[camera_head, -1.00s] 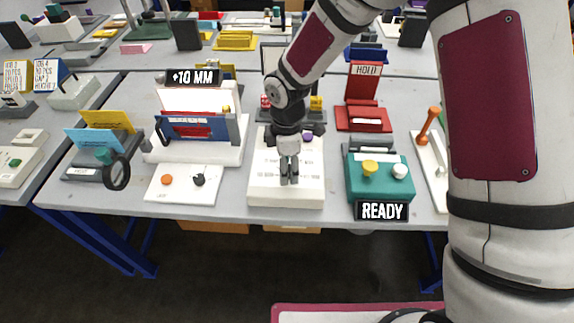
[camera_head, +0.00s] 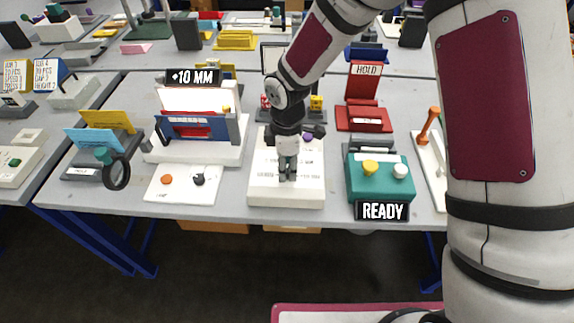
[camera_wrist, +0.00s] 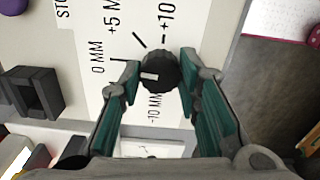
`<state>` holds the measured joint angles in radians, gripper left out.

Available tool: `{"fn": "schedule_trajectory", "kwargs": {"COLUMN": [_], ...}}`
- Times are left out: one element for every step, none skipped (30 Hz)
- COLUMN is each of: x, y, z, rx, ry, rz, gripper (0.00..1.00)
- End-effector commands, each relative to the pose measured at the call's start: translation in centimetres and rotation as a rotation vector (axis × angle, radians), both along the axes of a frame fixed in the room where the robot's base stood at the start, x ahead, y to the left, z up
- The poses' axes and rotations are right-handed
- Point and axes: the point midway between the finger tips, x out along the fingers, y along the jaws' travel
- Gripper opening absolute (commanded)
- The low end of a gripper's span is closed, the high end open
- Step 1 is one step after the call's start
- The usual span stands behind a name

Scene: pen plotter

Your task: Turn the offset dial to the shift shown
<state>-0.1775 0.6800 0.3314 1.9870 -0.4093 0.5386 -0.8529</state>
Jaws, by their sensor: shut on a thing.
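The offset dial (camera_wrist: 158,73) is a round black knob with a white mark on its lower-left face in the wrist view. My gripper (camera_wrist: 160,76) has a finger on each side of the knob and is shut on it. Labels 0 MM, +5 MM, +10 and -10 MM stand around the dial. The white mark faces left towards one finger, which hides part of the scale there. In the head view my gripper (camera_head: 288,177) is low over the white dial panel (camera_head: 262,192) and hides the knob. The sign (camera_head: 193,77) reads +10 MM.
A teal box (camera_head: 380,187) with a READY sign stands right of the panel. A white plate (camera_head: 182,189) with orange and black knobs lies left. A red HOLD stand (camera_head: 363,85) is behind right. A dark block (camera_wrist: 33,92) rises from the panel.

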Motion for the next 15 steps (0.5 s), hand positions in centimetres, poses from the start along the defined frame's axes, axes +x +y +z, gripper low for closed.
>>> {"fn": "schedule_trajectory", "kwargs": {"x": [0.05,0.05,0.05,0.04,0.04,0.04,0.04,0.04,0.03,0.02,0.01,0.01,0.01,0.0,0.0], "y": [-0.03,-0.04,-0.02,0.0,0.01,0.01,-0.01,-0.02,-0.02,0.0,0.01,-0.01,-0.02,-0.01,-0.01], "z": [0.01,0.01,0.01,0.01,0.01,0.0,-0.01,-0.01,-0.01,-0.02,-0.02,-0.02,-0.02,-0.01,0.0], "rx": [-0.001,-0.001,-0.001,-0.001,-0.001,-0.001,-0.001,-0.001,-0.001,-0.001,-0.001,-0.002,-0.002,-0.001,-0.001], "ry": [-0.001,-0.001,-0.001,-0.001,-0.001,-0.001,-0.001,-0.001,-0.001,-0.001,-0.001,-0.001,-0.001,-0.001,-0.001], "rz": [-0.027,-0.047,-0.076,-0.099,-0.122,-0.157,-0.185,-0.212,-0.249,-0.279,-0.308,-0.346,-0.374,-0.403,-0.442], "gripper": [0.03,0.03,0.03,0.03,0.03,0.03,0.03,0.03,0.03,0.03,0.03,0.03,0.03,0.03,0.03]}}
